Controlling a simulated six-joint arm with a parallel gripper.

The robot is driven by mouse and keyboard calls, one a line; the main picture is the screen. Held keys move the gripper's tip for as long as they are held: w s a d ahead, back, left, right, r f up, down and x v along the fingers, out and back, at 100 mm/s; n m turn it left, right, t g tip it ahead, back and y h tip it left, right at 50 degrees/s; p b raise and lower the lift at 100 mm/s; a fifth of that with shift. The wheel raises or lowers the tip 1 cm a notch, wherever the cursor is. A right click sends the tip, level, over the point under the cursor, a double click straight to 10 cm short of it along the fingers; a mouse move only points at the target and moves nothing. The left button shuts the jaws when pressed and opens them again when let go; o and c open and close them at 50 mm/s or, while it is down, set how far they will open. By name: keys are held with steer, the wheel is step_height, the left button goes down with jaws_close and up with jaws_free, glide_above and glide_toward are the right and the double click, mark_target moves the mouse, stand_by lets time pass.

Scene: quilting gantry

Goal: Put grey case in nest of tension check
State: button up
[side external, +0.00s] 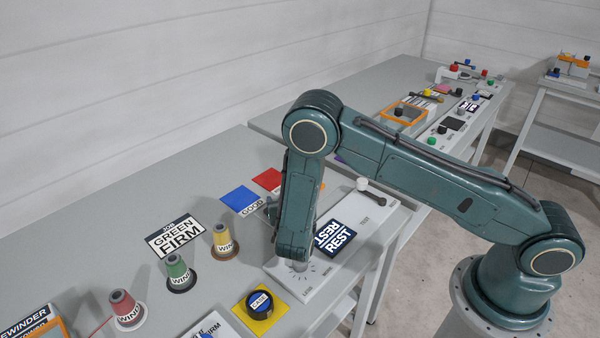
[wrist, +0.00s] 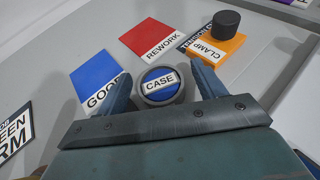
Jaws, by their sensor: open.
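A round grey case (wrist: 160,88) with a blue top and a white CASE label shows in the wrist view, beside the blue GOOD card (wrist: 95,78). My gripper (wrist: 162,72) is open, with one finger on each side of this case and a visible gap to it on both sides. In the side view my gripper (side external: 270,212) is low by the blue card, largely behind my arm, and the case there is hard to make out. A white plate (side external: 318,282) with a dial, a REST display and a lever lies to the right; I cannot tell where the tension check's nest is.
A dark case (side external: 262,303) with a blue top sits on a yellow square at the front. Yellow (side external: 222,240), green (side external: 178,273) and red (side external: 126,309) spools stand to the left. A red REWORK card (wrist: 152,37) and an orange CLAMP block (wrist: 218,48) lie beyond my gripper.

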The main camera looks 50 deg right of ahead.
steer(key=v, duration=1.2)
steer(key=shift+r, duration=0.15)
stand_by(0.4)
steer(key=shift+d+r+m+g, duration=0.3)
steer(key=shift+d+r+m, duration=0.1)
steer(key=shift+m, duration=0.2)
steer(key=s+d+r+m+g+y, duration=0.1)
steer(key=s+d+r+m+g, duration=0.25)
steer(key=r+m, duration=0.4)
steer(key=s+d+r+m+g+y, duration=0.1)
steer(key=s+d+r+m+g, duration=0.25)
steer(key=m, duration=0.65)
steer(key=s+r+m+t+y, duration=0.2)
steer(key=s+r+m+y, duration=0.3)
steer(key=s+r+m, duration=0.5)
steer(key=s+r, duration=0.4)
steer(key=s, duration=0.3)
steer(key=shift+s+r+y, duration=0.2)
steer(key=shift+y, duration=0.2)
steer(key=shift+a, duration=0.1)
